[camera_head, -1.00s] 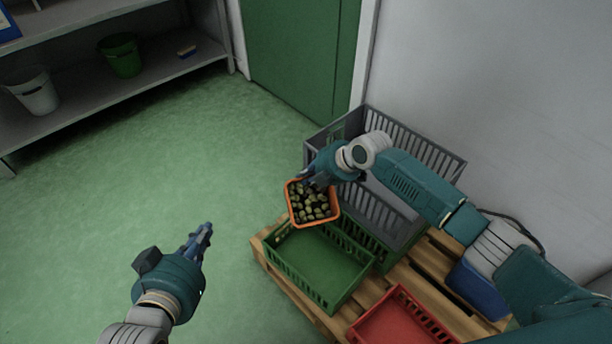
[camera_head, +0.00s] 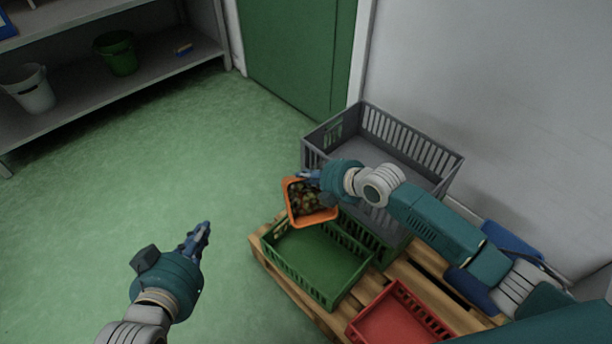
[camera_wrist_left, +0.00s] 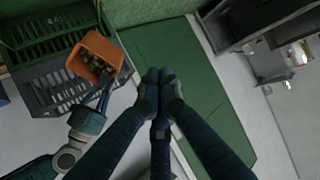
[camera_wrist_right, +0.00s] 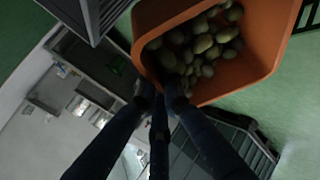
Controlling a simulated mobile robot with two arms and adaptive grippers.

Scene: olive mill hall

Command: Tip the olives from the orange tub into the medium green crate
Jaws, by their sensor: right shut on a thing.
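The orange tub (camera_head: 318,217) holds several green and dark olives (camera_head: 305,197) and hangs tilted over the back left edge of the medium green crate (camera_head: 318,262). The crate's visible floor is empty. My right gripper (camera_head: 303,176) is shut on the tub's rim; the right wrist view shows the tub (camera_wrist_right: 262,50) with olives (camera_wrist_right: 205,48) inside. The left wrist view also shows the tub (camera_wrist_left: 92,50). My left gripper (camera_head: 203,230) is over bare floor, away from the tub, and its fingers look closed together in the left wrist view (camera_wrist_left: 158,75).
A large grey crate (camera_head: 450,165) stands behind the green crate on a wooden pallet (camera_head: 300,296). Another green crate (camera_head: 385,252) sits between them. A red crate (camera_head: 400,318) is at front right. Shelves with buckets stand at back left. The floor at left is clear.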

